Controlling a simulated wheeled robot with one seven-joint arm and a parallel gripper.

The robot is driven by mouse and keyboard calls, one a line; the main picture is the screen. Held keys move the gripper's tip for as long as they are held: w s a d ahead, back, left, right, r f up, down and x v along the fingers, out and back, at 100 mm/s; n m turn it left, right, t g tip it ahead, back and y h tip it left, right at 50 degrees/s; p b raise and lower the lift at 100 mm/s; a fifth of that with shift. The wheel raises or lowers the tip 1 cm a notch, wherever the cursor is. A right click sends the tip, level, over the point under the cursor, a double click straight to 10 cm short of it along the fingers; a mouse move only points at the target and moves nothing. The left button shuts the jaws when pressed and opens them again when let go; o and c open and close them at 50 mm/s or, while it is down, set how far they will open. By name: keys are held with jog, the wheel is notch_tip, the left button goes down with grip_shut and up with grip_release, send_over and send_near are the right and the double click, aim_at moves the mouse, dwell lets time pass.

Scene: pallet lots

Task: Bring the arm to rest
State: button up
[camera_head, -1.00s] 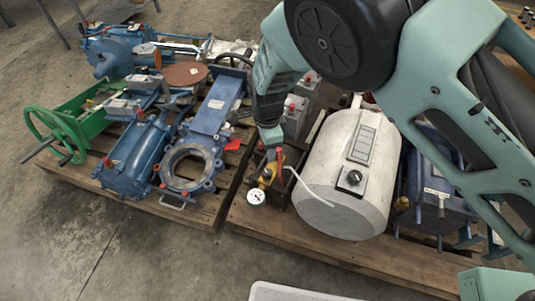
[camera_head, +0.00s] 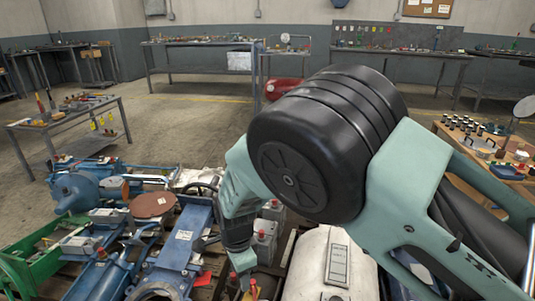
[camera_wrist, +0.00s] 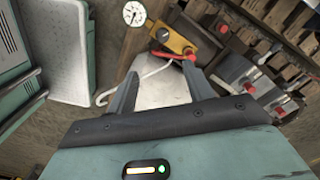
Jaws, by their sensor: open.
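My arm is bent in front of the head camera, its teal and black links covering the middle and right of the picture. In the wrist view my gripper (camera_wrist: 162,92) is open, its two dark fingers apart with nothing seen held between them. Past the fingertips are a yellow fitting (camera_wrist: 174,40) with a red handle and a round white gauge (camera_wrist: 134,13). A white tank (camera_head: 332,262) stands close to the forearm in the head view. The fingers themselves are hidden or too low to make out in the head view.
Blue valves and pumps (camera_head: 184,240), a green frame (camera_head: 20,268) and a rusty disc (camera_head: 152,205) crowd the left. Grey boxes with red caps (camera_head: 265,238) stand beside the forearm. A workbench (camera_head: 75,118) is at left, a wooden table (camera_head: 490,165) at right. Open floor lies behind.

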jog(key=s+d+r+n+y, duration=0.1)
jog(key=s+d+r+n, duration=0.2)
jog(key=r, duration=0.3)
jog(key=s+d+r+n+g, duration=0.1)
jog(key=s+d+r+n, duration=0.25)
jog(key=r, duration=0.25)
jog(key=s+d+r+n+y, duration=0.1)
jog(key=s+d+r+n, duration=0.25)
jog(key=r, duration=0.25)
jog(key=s+d+r+n+t+h, duration=0.15)
jog(key=s+d+r+n, duration=0.35)
jog(key=s+d+n, duration=0.65)
notch_tip(320, 180, up, 23)
jog(key=d+m+p, duration=0.1)
jog(key=m+p, duration=0.1)
jog(key=p, duration=2.1)
jog(key=shift+s+d, duration=0.25)
jog(key=shift+d, duration=0.05)
jog(key=shift+r, duration=0.1)
